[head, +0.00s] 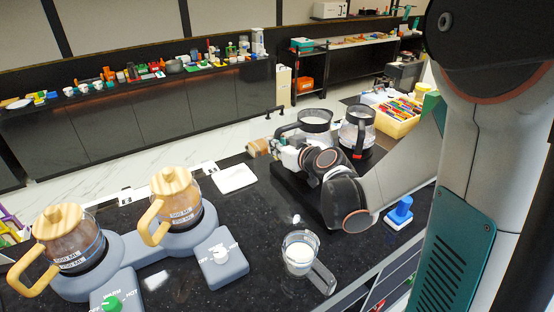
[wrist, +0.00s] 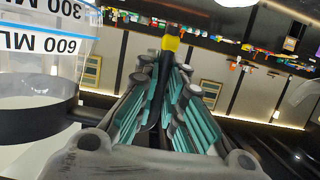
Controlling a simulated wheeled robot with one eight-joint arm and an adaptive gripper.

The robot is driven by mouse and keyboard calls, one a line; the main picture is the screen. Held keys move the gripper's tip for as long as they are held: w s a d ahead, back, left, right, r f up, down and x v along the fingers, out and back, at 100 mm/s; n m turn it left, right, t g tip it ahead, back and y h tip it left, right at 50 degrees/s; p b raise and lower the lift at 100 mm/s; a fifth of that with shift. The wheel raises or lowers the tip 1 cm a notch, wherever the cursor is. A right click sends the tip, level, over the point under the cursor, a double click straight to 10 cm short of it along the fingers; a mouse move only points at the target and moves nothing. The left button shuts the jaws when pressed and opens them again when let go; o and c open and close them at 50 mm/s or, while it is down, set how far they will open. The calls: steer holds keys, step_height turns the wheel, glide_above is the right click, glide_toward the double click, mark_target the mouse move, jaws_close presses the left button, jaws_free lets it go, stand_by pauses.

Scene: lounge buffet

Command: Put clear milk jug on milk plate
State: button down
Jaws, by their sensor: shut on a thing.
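My gripper (head: 283,150) is at the left edge of a black base (head: 292,198) at the back. In the wrist view its teal-padded fingers (wrist: 173,105) are shut on a dark handle with a yellow end (wrist: 170,43). A clear jug (head: 315,121) with a dark rim stands right beside the gripper; its markings and white contents show in the wrist view (wrist: 35,70). The handle appears to be this jug's. My arm hides its bottom, so I cannot tell whether it is lifted. A white square plate (head: 236,178) lies empty to the left.
Another clear jug (head: 357,128) stands at the right on the black base. Two wooden-lidded jugs (head: 70,240) (head: 175,200) stand on grey warmers at left. A blue object (head: 399,213) is at right.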

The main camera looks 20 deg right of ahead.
mark_target(278, 160)
steer(key=shift+f+b, duration=1.05)
steer(key=shift+f, duration=0.7)
steer(key=shift+f, duration=0.2)
steer(key=c, duration=1.7)
jaws_free()
steer(key=shift+r, duration=0.15)
steer(key=shift+s+r, duration=0.15)
steer(key=shift+s, duration=0.05)
steer(key=p+v, duration=0.1)
steer(key=v, duration=1)
steer(key=shift+s, duration=0.35)
steer(key=shift+r, duration=0.1)
